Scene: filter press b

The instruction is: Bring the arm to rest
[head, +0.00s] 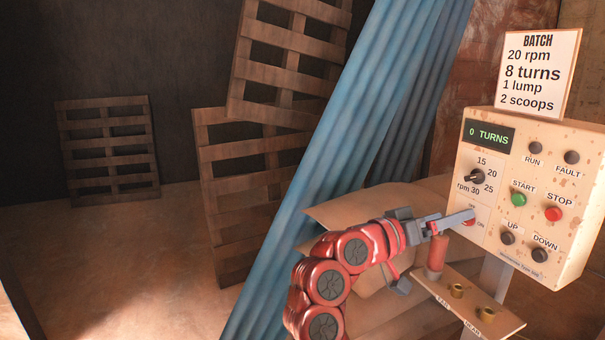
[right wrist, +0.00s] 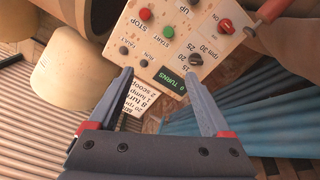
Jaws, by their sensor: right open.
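My right gripper (head: 446,224) is in front of the lower left of the beige control panel (head: 575,235), with a finger overlapping the red ON switch (head: 468,222) in the head view. Contact cannot be told there. In the right wrist view my right gripper (right wrist: 158,77) is open and empty, its fingers pointing at the panel (right wrist: 207,50), which appears upside down. The red switch (right wrist: 226,25) stands apart from both fingers in that view. The panel display (head: 488,133) reads 0 TURNS. My left gripper is not in view.
A red cylinder (head: 436,258) stands close below the right gripper, by a small shelf (head: 462,303) with brass sockets. A BATCH card (head: 538,72) stands on the panel. A blue corrugated sheet (head: 330,150) leans behind the arm. Wooden pallets (head: 108,150) stand at the back left; the floor there is clear.

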